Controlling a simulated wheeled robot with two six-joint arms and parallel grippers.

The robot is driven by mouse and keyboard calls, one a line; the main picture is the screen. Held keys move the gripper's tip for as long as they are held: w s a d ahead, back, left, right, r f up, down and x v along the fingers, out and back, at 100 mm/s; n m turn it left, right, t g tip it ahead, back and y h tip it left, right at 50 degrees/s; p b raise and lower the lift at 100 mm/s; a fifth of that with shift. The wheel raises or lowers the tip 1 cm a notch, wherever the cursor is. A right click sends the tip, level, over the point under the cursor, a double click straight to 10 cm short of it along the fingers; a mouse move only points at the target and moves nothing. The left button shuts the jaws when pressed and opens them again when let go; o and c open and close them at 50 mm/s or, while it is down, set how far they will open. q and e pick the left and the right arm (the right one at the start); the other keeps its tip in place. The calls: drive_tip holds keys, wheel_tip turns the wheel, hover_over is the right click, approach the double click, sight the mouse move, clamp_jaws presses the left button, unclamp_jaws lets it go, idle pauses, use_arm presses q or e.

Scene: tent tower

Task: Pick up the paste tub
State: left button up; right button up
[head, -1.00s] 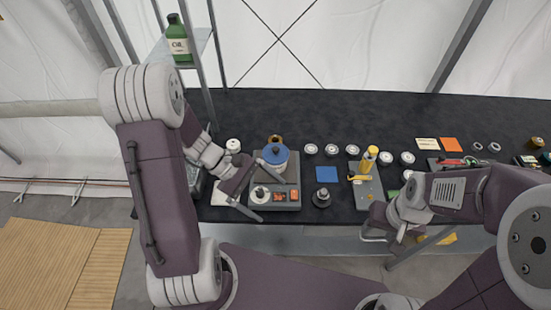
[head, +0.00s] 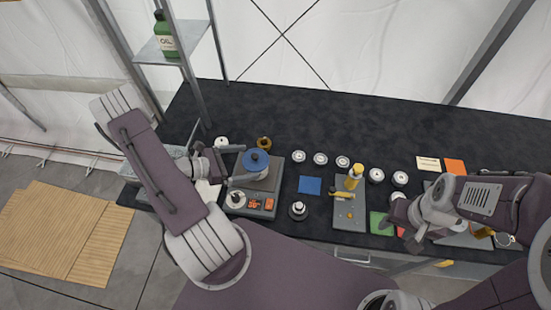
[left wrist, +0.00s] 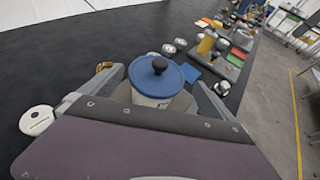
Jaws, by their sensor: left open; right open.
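The tub with a blue lid and black knob (head: 256,159), which I take to be the paste tub, stands upright on a grey device with red displays (head: 258,208). It also shows in the left wrist view (left wrist: 158,80), where its pale body is partly hidden below the lid. My left gripper (head: 246,164) is open, with one finger on each side of the tub. In the left wrist view the tub is between the fingers (left wrist: 162,90); I cannot tell whether they touch it. My right gripper (head: 408,238) is open and empty near the table's front edge.
A small brass item (head: 264,143) and a white round item (head: 221,143) stand close behind the tub. A grey board (head: 350,213) with yellow tools lies to the right. A shelf with a green oil bottle (head: 165,36) rises at back left. The dark table's back is clear.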

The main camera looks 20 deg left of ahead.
sight(261, 160)
use_arm(q)
drive_tip(key=shift+s+a+f+p, duration=0.2)
drive_tip(key=shift+s+f+p, duration=0.1)
drive_tip(key=shift+p, duration=0.4)
drive_tip(key=x, duration=0.3)
drive_tip(key=shift+w+d+r+p, duration=0.1)
drive_tip(key=shift+w+r+p, duration=0.1)
drive_tip(key=shift+w+p, duration=0.1)
drive_tip(key=p+x, duration=0.1)
drive_tip(key=x, duration=0.2)
drive_tip(key=shift+w+f+p, duration=0.2)
drive_tip(key=shift+p, duration=0.2)
drive_tip(key=shift+w+f, duration=0.1)
drive_tip(key=shift+f, duration=0.05)
drive_tip(key=shift+w+d, duration=0.15)
drive_tip(key=c, duration=1.5)
use_arm(e)
drive_tip(key=r, duration=0.1)
drive_tip(key=s+a+r, duration=0.1)
drive_tip(key=r, duration=0.2)
drive_tip(key=shift+s+a+r, duration=0.2)
drive_tip(key=shift+s+a, duration=0.15)
